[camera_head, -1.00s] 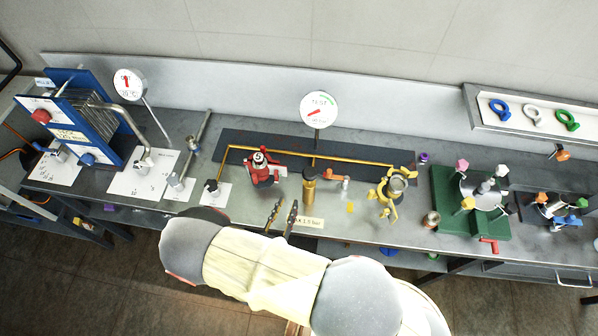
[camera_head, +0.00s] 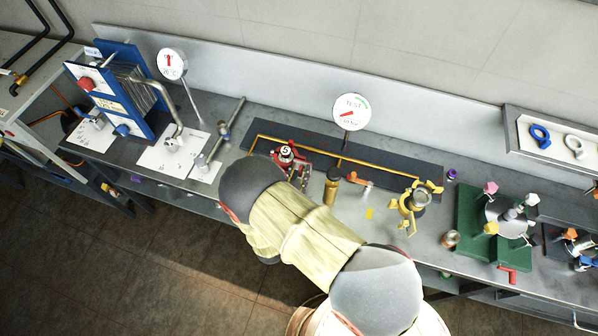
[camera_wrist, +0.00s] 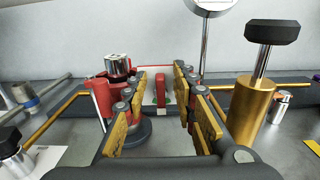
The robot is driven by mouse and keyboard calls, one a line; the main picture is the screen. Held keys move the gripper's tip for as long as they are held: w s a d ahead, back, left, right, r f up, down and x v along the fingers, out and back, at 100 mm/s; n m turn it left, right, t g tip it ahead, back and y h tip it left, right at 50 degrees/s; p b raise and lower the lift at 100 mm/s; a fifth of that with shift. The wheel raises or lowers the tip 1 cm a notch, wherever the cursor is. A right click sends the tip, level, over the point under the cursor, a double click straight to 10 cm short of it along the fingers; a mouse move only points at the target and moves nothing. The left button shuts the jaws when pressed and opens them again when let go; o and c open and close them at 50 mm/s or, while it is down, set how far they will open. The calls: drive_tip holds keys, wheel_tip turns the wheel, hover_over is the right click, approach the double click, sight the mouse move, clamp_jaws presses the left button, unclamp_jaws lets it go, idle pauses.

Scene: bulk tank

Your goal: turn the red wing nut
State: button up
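The red wing nut (camera_wrist: 161,91) shows in the wrist view as a narrow upright red piece between the fingertips of my gripper (camera_wrist: 161,82). My gripper is open, with one yellow-padded finger on each side of the nut and a gap to each. The red clamp (camera_wrist: 102,97) with a silver cap stands just left, close to the left finger. In the head view the red clamp (camera_head: 284,152) sits on the bench beyond my arm. My arm hides much of my gripper there, and I cannot make out the nut clearly.
A brass cylinder with a black knob (camera_wrist: 255,105) stands close right of my gripper. A brass pipe (camera_head: 330,155) runs behind the clamp. A yellow clamp (camera_head: 413,203) and a green fixture (camera_head: 468,225) stand farther right. A round test gauge (camera_head: 352,112) stands behind.

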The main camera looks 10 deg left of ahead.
drive_tip(key=shift+c, duration=1.2)
drive_tip(key=c, duration=0.4)
clamp_jaws()
